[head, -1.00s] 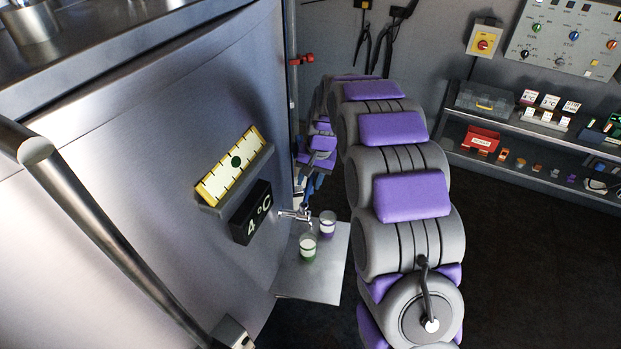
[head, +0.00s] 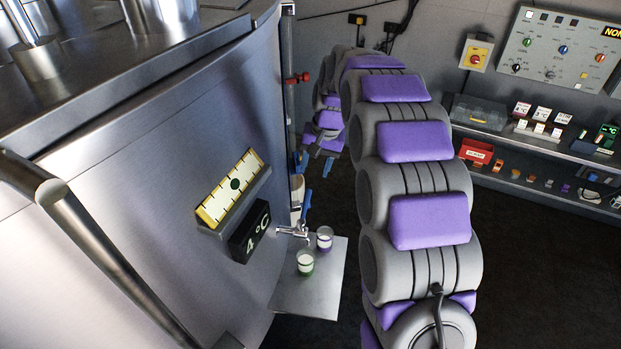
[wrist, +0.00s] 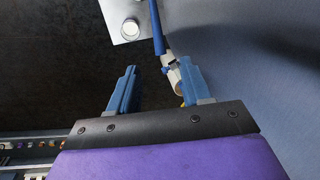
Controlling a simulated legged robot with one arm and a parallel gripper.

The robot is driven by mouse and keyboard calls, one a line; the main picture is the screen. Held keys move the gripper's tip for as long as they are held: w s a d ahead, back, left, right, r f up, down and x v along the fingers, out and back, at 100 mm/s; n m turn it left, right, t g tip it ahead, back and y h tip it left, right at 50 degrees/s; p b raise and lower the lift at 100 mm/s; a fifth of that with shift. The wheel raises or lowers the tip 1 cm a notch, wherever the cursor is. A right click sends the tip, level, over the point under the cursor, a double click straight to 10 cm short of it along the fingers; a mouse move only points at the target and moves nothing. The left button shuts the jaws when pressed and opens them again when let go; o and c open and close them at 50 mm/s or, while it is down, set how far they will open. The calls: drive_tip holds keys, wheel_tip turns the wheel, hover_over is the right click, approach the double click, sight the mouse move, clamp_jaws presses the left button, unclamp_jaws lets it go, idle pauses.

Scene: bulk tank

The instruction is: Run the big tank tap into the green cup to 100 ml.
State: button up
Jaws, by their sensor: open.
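The metal tap (head: 293,232) sticks out from the tank (head: 150,170) wall above a small shelf (head: 312,296). The green cup (head: 305,262) stands upright on this shelf, just below and right of the tap, with white contents. My gripper (head: 315,165) is behind and above the tap in the head view. In the wrist view, my gripper (wrist: 158,86) is open and empty. A blue bar (wrist: 157,28) with a pale fitting (wrist: 172,70) lies close to its right finger; I cannot tell whether they touch. The liquid level is unreadable.
A purple cup (head: 325,238) stands beside the green one. One cup (wrist: 131,29) shows in the wrist view; its colour is unclear. A 4 °C display (head: 250,231) and a yellow-edged gauge (head: 232,188) sit on the tank. Shelves (head: 540,150) line the right wall.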

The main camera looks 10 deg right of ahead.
drive_tip(key=shift+s+d+r+p, duration=0.15)
drive_tip(key=shift+d+r, duration=0.1)
drive_tip(key=shift+r, duration=1.05)
drive_tip(key=shift+d+r+p, duration=0.15)
drive_tip(key=shift+d+r, duration=0.1)
drive_tip(key=shift+r, duration=1.05)
drive_tip(key=s+f+n+g+h, duration=0.1)
drive_tip(key=s+f+n, duration=0.1)
drive_tip(key=s, duration=1.9)
drive_tip(key=s+f+n+g+h, duration=0.1)
drive_tip(key=s+f, duration=0.1)
drive_tip(key=s, duration=2)
drive_tip(key=shift+a+n+g, duration=0.25)
drive_tip(key=shift+n+g, duration=0.05)
drive_tip(key=shift+n, duration=0.1)
drive_tip(key=shift+w+r, duration=0.1)
